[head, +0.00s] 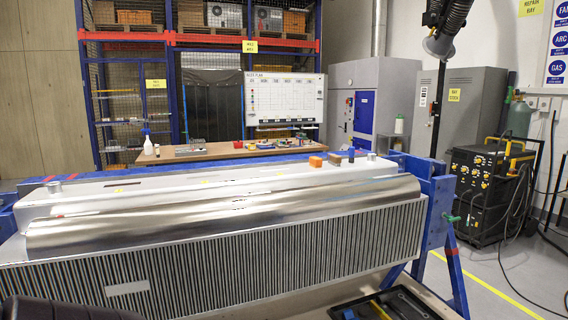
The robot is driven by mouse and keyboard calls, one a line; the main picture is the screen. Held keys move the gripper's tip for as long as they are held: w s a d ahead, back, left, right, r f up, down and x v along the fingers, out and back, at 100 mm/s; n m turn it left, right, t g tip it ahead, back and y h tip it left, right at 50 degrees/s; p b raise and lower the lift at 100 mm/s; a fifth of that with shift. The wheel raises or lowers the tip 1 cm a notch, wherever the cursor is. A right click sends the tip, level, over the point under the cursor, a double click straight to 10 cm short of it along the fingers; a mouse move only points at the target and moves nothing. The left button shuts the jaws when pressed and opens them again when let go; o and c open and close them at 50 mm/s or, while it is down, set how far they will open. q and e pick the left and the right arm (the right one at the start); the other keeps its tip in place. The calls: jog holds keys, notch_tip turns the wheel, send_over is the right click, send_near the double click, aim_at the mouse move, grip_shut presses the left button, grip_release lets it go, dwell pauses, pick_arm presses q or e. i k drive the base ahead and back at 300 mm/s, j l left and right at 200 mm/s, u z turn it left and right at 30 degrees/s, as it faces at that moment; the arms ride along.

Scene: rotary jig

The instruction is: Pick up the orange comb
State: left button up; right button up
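A small orange block-like object (316,161) sits on top of the white tank of the large radiator, toward its right end. It is the only clearly orange small item on the work, but it is too small to tell whether it is the comb. A brown block (334,159) and a small dark upright item (351,155) stand just to its right. Neither of my grippers shows in the head view.
The finned radiator (220,260) with a shiny metal cover (230,215) fills the front, held in a blue frame (438,215). A black tray (400,305) lies at the lower right. A bench (230,150) stands behind. Open floor lies at right, before a welding machine (485,190).

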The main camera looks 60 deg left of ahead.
aim_at(315, 162)
jog(key=u, duration=1.65)
